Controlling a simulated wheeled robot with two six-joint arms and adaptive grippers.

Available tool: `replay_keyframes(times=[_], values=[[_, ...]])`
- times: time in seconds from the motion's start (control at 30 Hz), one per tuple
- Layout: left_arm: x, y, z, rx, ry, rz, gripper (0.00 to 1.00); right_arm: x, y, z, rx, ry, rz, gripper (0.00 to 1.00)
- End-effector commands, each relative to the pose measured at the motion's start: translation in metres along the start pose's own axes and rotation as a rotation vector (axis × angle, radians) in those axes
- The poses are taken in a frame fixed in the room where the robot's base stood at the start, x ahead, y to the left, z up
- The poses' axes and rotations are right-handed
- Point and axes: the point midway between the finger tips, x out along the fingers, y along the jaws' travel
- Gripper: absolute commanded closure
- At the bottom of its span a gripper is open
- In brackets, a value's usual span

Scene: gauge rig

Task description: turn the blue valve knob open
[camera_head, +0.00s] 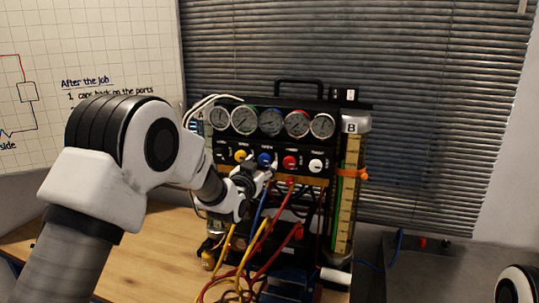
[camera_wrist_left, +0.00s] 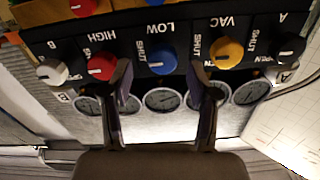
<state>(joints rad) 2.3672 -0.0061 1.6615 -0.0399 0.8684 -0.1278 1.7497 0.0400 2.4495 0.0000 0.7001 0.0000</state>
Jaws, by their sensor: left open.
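The blue valve knob (camera_head: 265,159) sits on the black panel of the gauge rig, between the yellow and red knobs. In the left wrist view, which is upside down, the blue knob (camera_wrist_left: 162,60) is by the labels LOW and SHUT. My left gripper (camera_wrist_left: 161,76) is open, with one finger on each side of the blue knob; I see no clear contact. In the head view my left gripper (camera_head: 258,173) is at the panel just below the blue knob, partly hidden by its own wrist. My right gripper is not in view.
A yellow knob (camera_head: 241,155), a red knob (camera_head: 290,162) and a white knob (camera_head: 316,166) flank the blue one. Several gauges (camera_head: 271,121) stand above. Coloured hoses (camera_head: 247,250) hang below the panel over the wooden table (camera_head: 150,255).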

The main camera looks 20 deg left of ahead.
Motion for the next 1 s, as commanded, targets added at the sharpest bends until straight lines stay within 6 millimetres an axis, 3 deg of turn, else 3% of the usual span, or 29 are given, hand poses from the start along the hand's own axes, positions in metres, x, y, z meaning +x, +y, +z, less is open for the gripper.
replay_keyframes(times=[0.03, 0.2, 0.5, 0.57, 0.67, 0.7, 1.0], values=[[0.01, -0.001, -0.004, 0.0, 0.0, 0.0, 0.4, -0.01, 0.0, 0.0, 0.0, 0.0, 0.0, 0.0], [0.036, -0.001, -0.002, -0.001, -0.001, 0.0, 0.4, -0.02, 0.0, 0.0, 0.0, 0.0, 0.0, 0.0], [0.042, 0.0, 0.001, -0.001, -0.002, 0.0, 0.4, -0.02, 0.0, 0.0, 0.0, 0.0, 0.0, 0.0], [0.042, 0.0, 0.001, -0.001, -0.002, 0.0, 0.58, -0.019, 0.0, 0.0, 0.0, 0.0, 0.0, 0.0], [0.042, 0.0, 0.001, -0.001, -0.003, 0.0, 0.93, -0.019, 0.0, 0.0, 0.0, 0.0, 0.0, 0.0], [0.042, 0.0, 0.001, -0.001, -0.003, 0.0, 1.0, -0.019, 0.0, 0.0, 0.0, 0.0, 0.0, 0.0], [0.042, 0.0, 0.002, -0.014, -0.003, 0.0, 1.0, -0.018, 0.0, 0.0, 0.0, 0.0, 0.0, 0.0]])
